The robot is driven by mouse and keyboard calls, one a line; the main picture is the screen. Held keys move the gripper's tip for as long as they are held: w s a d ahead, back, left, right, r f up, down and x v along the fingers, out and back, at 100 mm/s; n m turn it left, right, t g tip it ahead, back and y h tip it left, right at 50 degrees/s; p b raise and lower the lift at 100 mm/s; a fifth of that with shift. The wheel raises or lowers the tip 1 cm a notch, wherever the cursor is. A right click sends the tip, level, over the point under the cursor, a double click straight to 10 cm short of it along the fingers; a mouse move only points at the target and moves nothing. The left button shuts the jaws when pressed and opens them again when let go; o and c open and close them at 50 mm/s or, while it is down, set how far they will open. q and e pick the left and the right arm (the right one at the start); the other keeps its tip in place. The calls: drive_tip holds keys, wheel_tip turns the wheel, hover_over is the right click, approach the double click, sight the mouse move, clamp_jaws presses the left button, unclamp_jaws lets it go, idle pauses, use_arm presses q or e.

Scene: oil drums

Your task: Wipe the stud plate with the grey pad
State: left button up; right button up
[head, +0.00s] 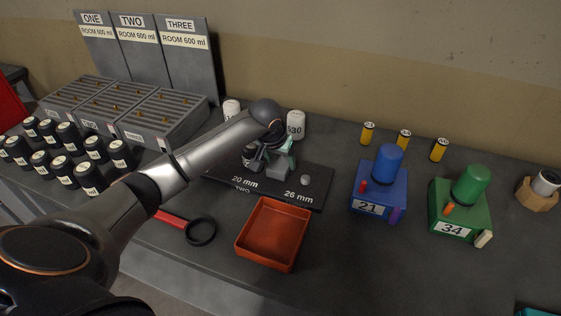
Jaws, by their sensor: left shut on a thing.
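The stud plate (318,192) is a flat black plate in the middle of the bench, lettered "20 mm" and "26 mm". A small grey stud (305,179) stands near its right end. My left arm reaches in from the left, and its gripper (262,163) points down over the plate's left and middle part. The gripper is shut on the grey pad (283,163), a small greyish block at the plate. The wrist and fingers hide much of the pad and the plate's left part; I cannot tell whether the pad touches the plate. My right gripper is out of view.
An orange tray (272,234) and a black ring with a red handle (200,231) lie in front of the plate. Blue (379,190) and green (459,206) drum units stand right. Black-bodied jars (90,178) and slotted racks (160,115) stand left. White containers (296,125) stand behind.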

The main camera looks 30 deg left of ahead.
use_arm(q)
drive_tip(key=shift+r, duration=2.75)
drive_tip(key=shift+r, duration=1.45)
drive_tip(key=shift+d, duration=0.1)
